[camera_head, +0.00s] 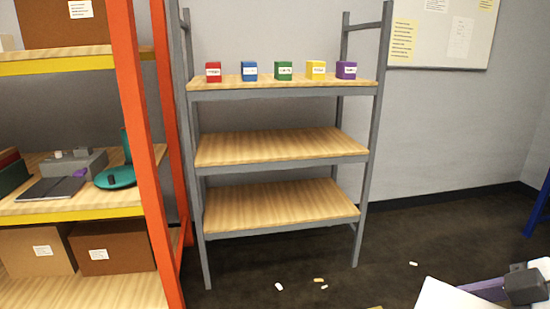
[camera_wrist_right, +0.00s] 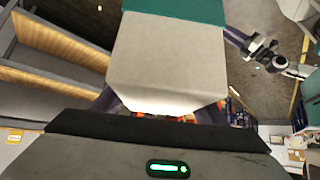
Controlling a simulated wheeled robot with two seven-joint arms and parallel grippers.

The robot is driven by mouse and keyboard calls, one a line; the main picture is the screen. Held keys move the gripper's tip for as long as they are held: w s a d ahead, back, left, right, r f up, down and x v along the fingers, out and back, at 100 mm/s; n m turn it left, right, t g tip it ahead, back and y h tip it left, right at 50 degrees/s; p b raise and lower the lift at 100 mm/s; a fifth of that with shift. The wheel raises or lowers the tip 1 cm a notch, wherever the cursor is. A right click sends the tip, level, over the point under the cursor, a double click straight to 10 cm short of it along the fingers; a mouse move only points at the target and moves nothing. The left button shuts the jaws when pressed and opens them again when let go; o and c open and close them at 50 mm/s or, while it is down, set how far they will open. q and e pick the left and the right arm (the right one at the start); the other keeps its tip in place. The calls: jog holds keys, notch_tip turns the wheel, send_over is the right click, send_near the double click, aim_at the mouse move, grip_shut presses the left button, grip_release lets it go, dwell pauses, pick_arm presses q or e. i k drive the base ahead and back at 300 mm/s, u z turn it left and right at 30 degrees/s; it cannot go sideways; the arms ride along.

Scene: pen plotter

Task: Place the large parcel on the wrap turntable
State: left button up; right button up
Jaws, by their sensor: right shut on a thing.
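In the right wrist view my right gripper (camera_wrist_right: 160,108) has purple fingers on both sides of a pale grey box-like thing (camera_wrist_right: 165,60) with a teal end; it is shut on it. I cannot tell for sure that this is the large parcel. In the head view a white surface (camera_head: 440,297) shows at the bottom right corner, beside purple and dark parts of my arm. A teal round plate with an upright post (camera_head: 115,178), perhaps the wrap turntable, stands on the middle shelf of the orange rack, partly behind its post. My left gripper cannot be made out.
Brown boxes (camera_head: 37,250) sit on the orange rack's (camera_head: 140,120) lower shelf, another on top. A grey rack (camera_head: 280,90) holds several small coloured boxes on top; its two lower shelves (camera_head: 280,147) are bare. Small pale bits lie on the dark floor (camera_head: 390,245).

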aim_at(120, 173)
jog(key=u, duration=1.1)
jog(key=i, duration=3.1)
jog(key=u, duration=0.55)
